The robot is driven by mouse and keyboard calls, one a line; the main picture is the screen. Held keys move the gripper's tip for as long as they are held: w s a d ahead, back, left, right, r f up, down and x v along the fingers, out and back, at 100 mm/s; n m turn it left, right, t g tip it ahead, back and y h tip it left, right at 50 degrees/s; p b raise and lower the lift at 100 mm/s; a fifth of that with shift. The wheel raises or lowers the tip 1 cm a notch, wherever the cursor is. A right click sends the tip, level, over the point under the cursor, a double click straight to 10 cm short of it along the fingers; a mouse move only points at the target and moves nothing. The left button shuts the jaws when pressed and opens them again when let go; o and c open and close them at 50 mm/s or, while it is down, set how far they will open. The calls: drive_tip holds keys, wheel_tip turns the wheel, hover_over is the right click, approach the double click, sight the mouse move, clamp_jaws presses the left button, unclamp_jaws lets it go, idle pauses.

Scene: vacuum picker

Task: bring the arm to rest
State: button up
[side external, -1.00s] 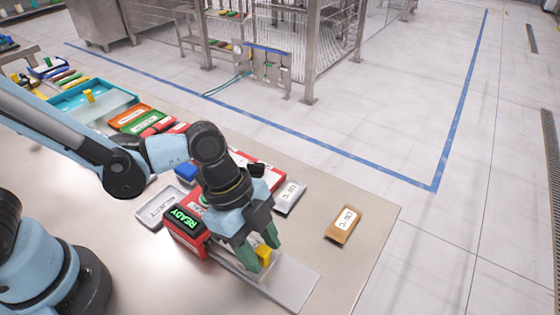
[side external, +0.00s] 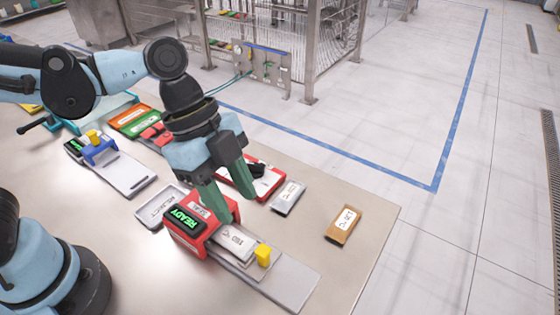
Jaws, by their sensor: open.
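My gripper (side external: 232,192) hangs with its green fingers pointing down, above and behind the red device. The fingers are apart and nothing shows between them. The red device (side external: 190,225) has a green lit READY display and stands on a grey plate (side external: 290,288). A pale labelled block (side external: 236,243) lies on the plate in front of it. A small yellow piece (side external: 263,255) stands at the block's right end, apart from my gripper.
A REJECT tray (side external: 163,210), a red tray (side external: 263,180), a grey labelled block (side external: 288,197) and a tan labelled block (side external: 344,223) lie nearby. A blue device with a yellow knob (side external: 97,148) stands at left. The front table is clear.

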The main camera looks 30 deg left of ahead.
drive_tip(key=shift+r, duration=0.1)
drive_tip(key=w+a+n+t, duration=0.1)
drive_tip(key=a+n, duration=0.2)
drive_tip(key=w+a+n+t+y, duration=0.1)
drive_tip(key=a+n, duration=0.2)
drive_tip(key=w+a+n+t, duration=0.1)
drive_tip(key=a+n+t, duration=0.1)
drive_tip(key=a+n, duration=0.1)
drive_tip(key=shift+w+a+y, duration=0.15)
drive_tip(key=shift+a+y, duration=0.15)
drive_tip(key=shift+a, duration=0.1)
drive_tip(key=a+n+t+y, duration=0.2)
drive_tip(key=a+n+t, duration=0.1)
drive_tip(key=a+n, duration=0.6)
drive_tip(key=shift+w+r+y, duration=0.15)
drive_tip(key=shift+w+y, duration=0.25)
drive_tip(key=shift+w, duration=0.05)
